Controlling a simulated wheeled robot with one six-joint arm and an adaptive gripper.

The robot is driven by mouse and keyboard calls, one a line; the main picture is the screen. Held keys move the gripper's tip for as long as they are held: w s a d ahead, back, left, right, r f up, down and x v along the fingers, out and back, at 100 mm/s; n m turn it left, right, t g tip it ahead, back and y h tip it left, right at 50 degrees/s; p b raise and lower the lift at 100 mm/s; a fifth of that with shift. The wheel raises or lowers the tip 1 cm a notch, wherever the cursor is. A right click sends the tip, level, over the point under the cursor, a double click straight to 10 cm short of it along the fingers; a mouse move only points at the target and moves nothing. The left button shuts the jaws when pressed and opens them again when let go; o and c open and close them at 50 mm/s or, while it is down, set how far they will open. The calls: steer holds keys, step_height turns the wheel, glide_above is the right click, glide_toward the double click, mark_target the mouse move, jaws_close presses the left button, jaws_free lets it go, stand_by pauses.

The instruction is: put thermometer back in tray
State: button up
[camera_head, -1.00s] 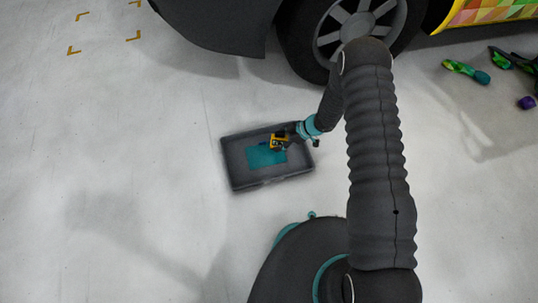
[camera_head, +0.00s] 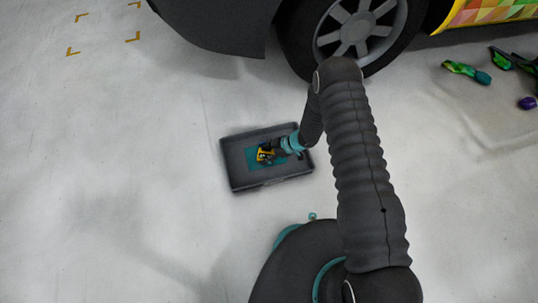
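The tray (camera_head: 239,178) is a dark grey shallow box on the floor, left of my arm, with a teal patch (camera_head: 254,164) on its bottom. A small yellow and black thing (camera_head: 264,154), which looks like the thermometer, is at my gripper's end over the teal patch. My gripper (camera_head: 271,153) reaches over the tray from its right side. The fingers are dark and small in this view. I cannot tell whether they are closed on the yellow thing, or whether it touches the tray bottom.
A dark car with a wheel (camera_head: 357,28) stands behind the tray. Green and teal tools (camera_head: 465,71) and a purple item (camera_head: 527,103) lie on the floor at the right. Yellow corner marks (camera_head: 133,38) are at upper left. The floor left of the tray is clear.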

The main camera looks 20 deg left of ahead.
steer(key=o, duration=0.4)
steer(key=shift+f, duration=0.15)
steer(key=shift+o, duration=0.2)
steer(key=p+v, duration=0.1)
steer(key=v, duration=1.1)
steer(key=shift+p, duration=0.3)
